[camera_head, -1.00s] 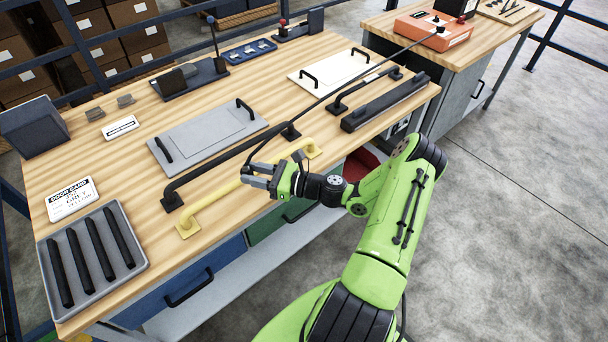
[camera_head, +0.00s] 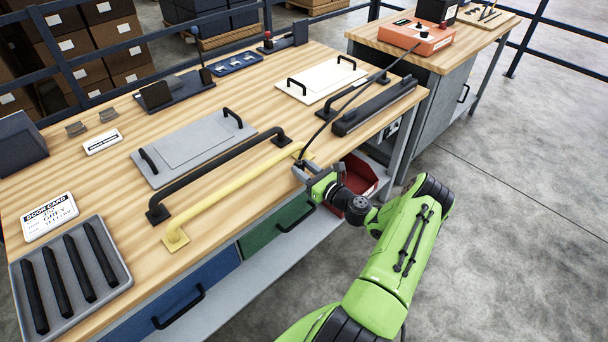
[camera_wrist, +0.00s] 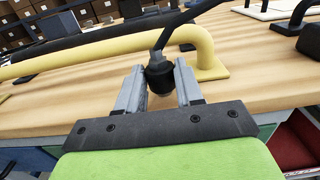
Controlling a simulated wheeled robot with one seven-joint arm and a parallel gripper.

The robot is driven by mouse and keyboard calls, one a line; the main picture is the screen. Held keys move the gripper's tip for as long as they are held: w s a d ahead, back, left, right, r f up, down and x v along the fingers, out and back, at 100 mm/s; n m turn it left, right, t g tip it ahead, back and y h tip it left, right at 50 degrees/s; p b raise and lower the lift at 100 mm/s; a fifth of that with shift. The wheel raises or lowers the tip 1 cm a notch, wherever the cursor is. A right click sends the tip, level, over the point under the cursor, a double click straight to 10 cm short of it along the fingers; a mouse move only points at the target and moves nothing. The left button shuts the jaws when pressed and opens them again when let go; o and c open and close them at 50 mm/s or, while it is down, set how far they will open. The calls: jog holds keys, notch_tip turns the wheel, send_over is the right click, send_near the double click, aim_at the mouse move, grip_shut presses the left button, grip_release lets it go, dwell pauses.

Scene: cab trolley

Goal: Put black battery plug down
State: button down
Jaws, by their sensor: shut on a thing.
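In the wrist view my gripper (camera_wrist: 159,88) is shut on the black battery plug (camera_wrist: 160,76), a short dark cylinder with a grey collar and a black cable (camera_wrist: 194,14) running up and away. In the head view my gripper (camera_head: 305,172) is at the front edge of the wooden bench, by the right end of the yellow handle (camera_head: 225,196). The plug is hard to make out there. The cable (camera_head: 345,102) runs from my gripper back to the orange box (camera_head: 416,37) on the second bench.
A black handle (camera_head: 215,172), a grey panel (camera_head: 190,150), a white panel (camera_head: 320,80) and a dark bar (camera_head: 372,108) lie on the bench. A grey tray (camera_head: 113,262) with several black bars is at front left. A red bin (camera_head: 358,178) sits below the bench top.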

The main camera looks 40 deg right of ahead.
jog(key=shift+f, duration=0.55)
jog(key=c, duration=0.7)
grip_release()
jog(key=shift+c, duration=0.2)
jog(key=shift+r, duration=0.1)
